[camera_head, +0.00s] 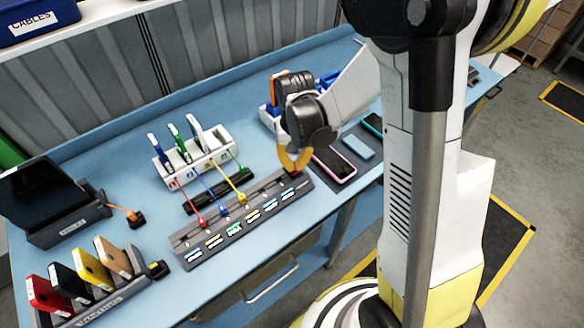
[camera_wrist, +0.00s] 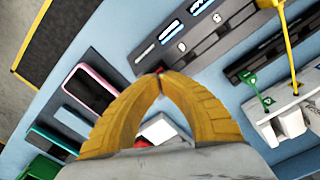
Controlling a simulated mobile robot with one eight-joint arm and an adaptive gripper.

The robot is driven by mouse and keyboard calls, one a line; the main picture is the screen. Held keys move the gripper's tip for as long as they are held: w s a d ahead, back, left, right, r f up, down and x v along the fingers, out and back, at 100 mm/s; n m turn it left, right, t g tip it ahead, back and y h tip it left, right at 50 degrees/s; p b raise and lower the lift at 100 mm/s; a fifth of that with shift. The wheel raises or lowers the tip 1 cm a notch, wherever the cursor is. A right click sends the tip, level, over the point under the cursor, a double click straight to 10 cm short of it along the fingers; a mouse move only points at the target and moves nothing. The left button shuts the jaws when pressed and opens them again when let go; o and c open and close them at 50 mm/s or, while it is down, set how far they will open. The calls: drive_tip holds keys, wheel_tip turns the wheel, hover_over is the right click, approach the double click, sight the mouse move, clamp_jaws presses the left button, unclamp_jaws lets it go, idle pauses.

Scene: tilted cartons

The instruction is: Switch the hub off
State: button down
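The hub (camera_head: 232,238) is a long grey strip lying on the blue table, with a row of lit labels along it and red, blue and yellow cables plugged in. Its right end also shows in the wrist view (camera_wrist: 205,42). My gripper (camera_head: 294,171) has yellow fingers pointing down at that right end. In the wrist view, my gripper's tips (camera_wrist: 160,74) meet at the hub's end edge. A small dark red spot shows right at the tips; the fingers hide most of it. I cannot tell whether they touch it. I see nothing held between the fingers.
Behind the hub are a black strip (camera_head: 205,198) and a white rack (camera_head: 172,181) of upright sticks. A pink-edged phone (camera_head: 335,163) lies right of my gripper. A phone stand (camera_head: 118,298) and a tablet dock (camera_head: 75,222) stand at the left. Cables rise above the hub.

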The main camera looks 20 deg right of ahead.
sight(295, 170)
drive_tip(key=shift+f+b, duration=0.75)
drive_tip(key=shift+f, duration=0.1)
drive_tip(key=shift+r, duration=0.1)
drive_tip(key=shift+r+p, duration=2.4)
drive_tip(key=shift+r, duration=1.05)
drive_tip(key=shift+r, duration=0.15)
drive_tip(key=s+r+n+t+b, duration=0.1)
drive_tip(key=s+r+t+b, duration=0.2)
drive_tip(key=s+b, duration=0.2)
drive_tip(key=s+r+n+t+b, duration=0.1)
drive_tip(key=s+r+t+b, duration=0.2)
drive_tip(key=s+b, duration=0.3)
drive_tip(key=shift+s+t, duration=0.6)
drive_tip(key=shift+s, duration=0.3)
